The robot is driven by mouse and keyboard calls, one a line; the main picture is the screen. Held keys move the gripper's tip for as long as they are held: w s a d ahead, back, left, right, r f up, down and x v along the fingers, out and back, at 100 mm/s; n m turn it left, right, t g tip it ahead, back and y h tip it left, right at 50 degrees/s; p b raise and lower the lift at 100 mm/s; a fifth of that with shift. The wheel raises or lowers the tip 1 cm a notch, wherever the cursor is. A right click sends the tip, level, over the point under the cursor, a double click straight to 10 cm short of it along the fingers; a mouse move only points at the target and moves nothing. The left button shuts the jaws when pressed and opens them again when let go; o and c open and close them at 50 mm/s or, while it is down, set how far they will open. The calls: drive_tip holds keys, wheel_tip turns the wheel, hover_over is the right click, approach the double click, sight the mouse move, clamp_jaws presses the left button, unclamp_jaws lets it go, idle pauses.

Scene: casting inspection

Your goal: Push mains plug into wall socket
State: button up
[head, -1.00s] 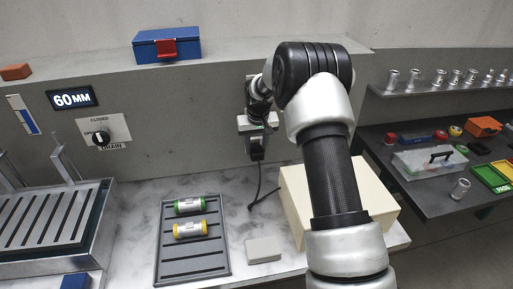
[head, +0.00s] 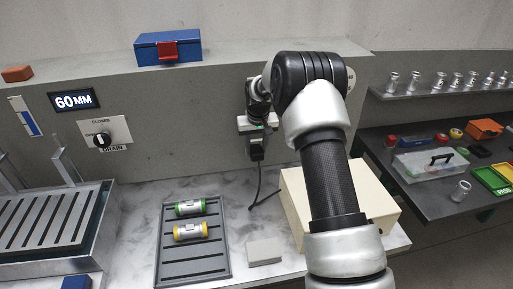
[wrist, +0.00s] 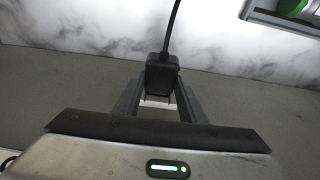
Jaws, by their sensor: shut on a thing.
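A black mains plug (wrist: 162,76) sits between the two fingers of my gripper (wrist: 160,98) in the wrist view, and the gripper is shut on it. Its black cord rises to the top of that view. In the head view my gripper (head: 257,137) is close to the grey wall, with the dark plug (head: 257,153) below its pale body. The cord hangs from there to the worktop. I cannot make out the wall socket in either view. Whether the plug touches the wall is hidden.
A cream box (head: 290,195) stands under my arm. A grey slotted tray (head: 190,267) holds green and yellow cylinders, with a small grey block (head: 264,251) beside it. A blue case (head: 168,47) rests on the wall ledge. The drain knob (head: 100,140) is at left.

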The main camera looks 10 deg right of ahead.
drive_tip(key=shift+w, duration=0.15)
drive_tip(key=o, duration=1.4)
drive_tip(key=shift+c, duration=0.2)
drive_tip(key=v, duration=1.7)
drive_tip(key=shift+r+b, duration=0.25)
drive_tip(key=shift+b, duration=0.05)
